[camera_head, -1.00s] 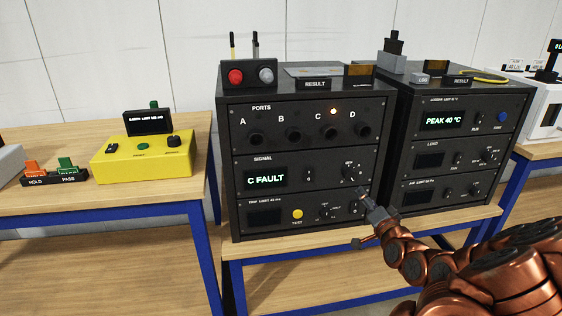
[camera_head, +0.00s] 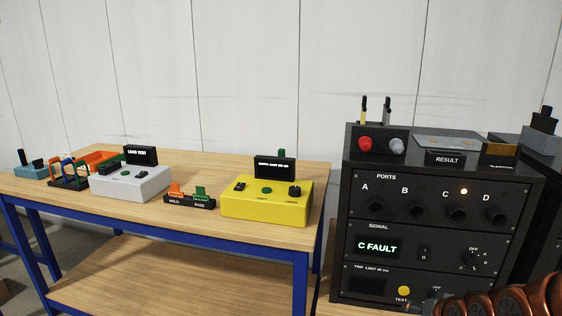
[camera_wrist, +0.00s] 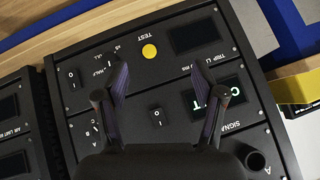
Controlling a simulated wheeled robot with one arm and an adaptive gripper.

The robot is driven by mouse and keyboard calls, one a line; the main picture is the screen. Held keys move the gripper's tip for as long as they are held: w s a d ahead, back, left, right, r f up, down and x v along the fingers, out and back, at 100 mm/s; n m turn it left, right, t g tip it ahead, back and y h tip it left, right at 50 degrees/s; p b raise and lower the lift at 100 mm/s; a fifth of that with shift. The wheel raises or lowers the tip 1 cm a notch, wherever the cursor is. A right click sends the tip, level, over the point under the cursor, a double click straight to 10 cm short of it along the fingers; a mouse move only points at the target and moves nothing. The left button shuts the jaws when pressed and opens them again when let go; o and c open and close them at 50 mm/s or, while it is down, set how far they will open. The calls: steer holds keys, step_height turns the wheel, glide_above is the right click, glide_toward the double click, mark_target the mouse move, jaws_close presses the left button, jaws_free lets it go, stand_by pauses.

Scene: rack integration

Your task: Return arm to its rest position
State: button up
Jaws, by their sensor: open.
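My copper-coloured arm (camera_head: 510,302) shows at the lower right of the head view, in front of the black rack unit. My gripper (camera_wrist: 162,95) is open in the wrist view, its two dark fingers apart with nothing between them. Behind the fingers is the front panel of the black rack unit (camera_head: 432,225), with a yellow TEST button (camera_wrist: 149,51), rocker switches and a display. In the head view the display (camera_head: 378,246) reads "C FAULT", and a small lamp above port C is lit. I cannot tell how far the fingertips are from the panel.
A wooden table (camera_head: 130,228) with blue legs stands to the left. It carries a yellow test box (camera_head: 266,205), a grey test box (camera_head: 130,186) and a HOLD/PASS holder (camera_head: 190,201). A second black unit (camera_head: 547,205) stands at the right edge.

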steer(key=s+a+r+n+g+p, duration=0.3)
steer(key=s+a+r+g, duration=0.2)
steer(key=s+a, duration=0.6)
steer(key=s+a+r+n+g+p, duration=0.3)
steer(key=s+a+r, duration=0.6)
steer(key=s, duration=0.8)
steer(key=shift+s+a+r+g+y, duration=0.35)
steer(key=shift+a+g, duration=0.55)
steer(key=shift+g, duration=0.3)
steer(key=shift+d, duration=0.1)
